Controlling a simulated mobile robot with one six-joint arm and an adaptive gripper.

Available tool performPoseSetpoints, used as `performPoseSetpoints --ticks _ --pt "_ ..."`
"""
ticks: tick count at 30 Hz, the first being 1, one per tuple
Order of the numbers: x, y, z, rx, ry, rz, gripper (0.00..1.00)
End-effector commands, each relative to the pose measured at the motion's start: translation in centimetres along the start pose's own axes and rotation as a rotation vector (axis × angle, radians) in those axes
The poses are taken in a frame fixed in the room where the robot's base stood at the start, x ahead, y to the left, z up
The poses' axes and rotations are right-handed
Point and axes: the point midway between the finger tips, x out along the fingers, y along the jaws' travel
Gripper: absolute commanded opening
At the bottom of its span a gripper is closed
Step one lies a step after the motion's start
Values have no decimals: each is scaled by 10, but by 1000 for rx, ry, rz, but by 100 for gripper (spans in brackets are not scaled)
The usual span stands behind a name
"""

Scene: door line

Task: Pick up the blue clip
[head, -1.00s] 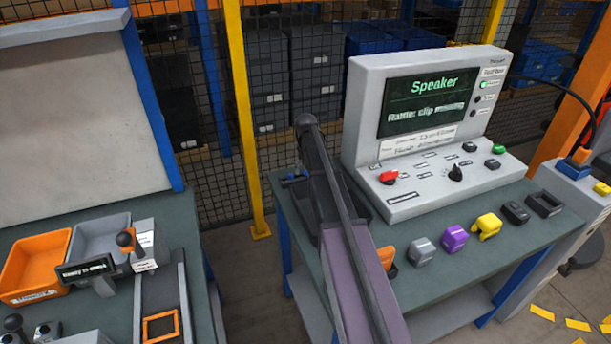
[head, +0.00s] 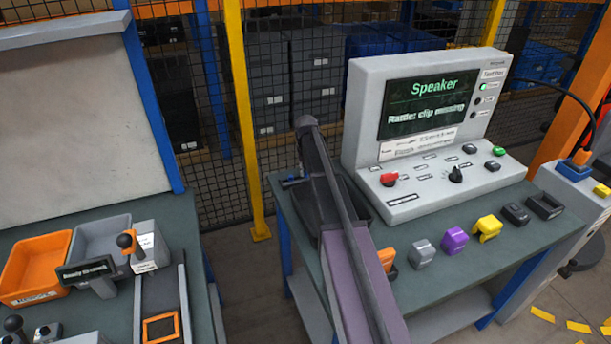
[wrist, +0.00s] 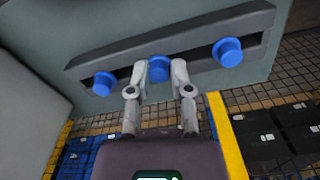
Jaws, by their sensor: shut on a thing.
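In the wrist view, three blue clips sit along a dark slotted rail on a grey surface. My gripper (wrist: 158,80) is shut on the middle blue clip (wrist: 159,66), with one finger on each side of it. That clip is still at the rail, and its lower part is partly hidden by the fingers. Another blue clip (wrist: 103,83) is at the left end of the rail and a third (wrist: 228,52) at the right end. In the head view my arm hides the gripper, and a small blue bit (head: 290,182) shows left of the arm.
The dark rail (wrist: 190,50) runs behind the fingers. In the head view, a test console (head: 415,205) stands on the green table, with purple (head: 454,239), yellow (head: 487,228) and grey (head: 421,254) blocks in front. An orange bin (head: 35,268) is on the left table.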

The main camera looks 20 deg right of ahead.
Motion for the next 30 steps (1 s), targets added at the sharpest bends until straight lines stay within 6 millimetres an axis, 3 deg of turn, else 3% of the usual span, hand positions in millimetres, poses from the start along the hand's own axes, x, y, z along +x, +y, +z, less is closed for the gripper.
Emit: performPoseSetpoints --ticks 14,30 --pt "-10 1 0 1 0 1 15" --pt "-63 0 0 0 0 0 14"
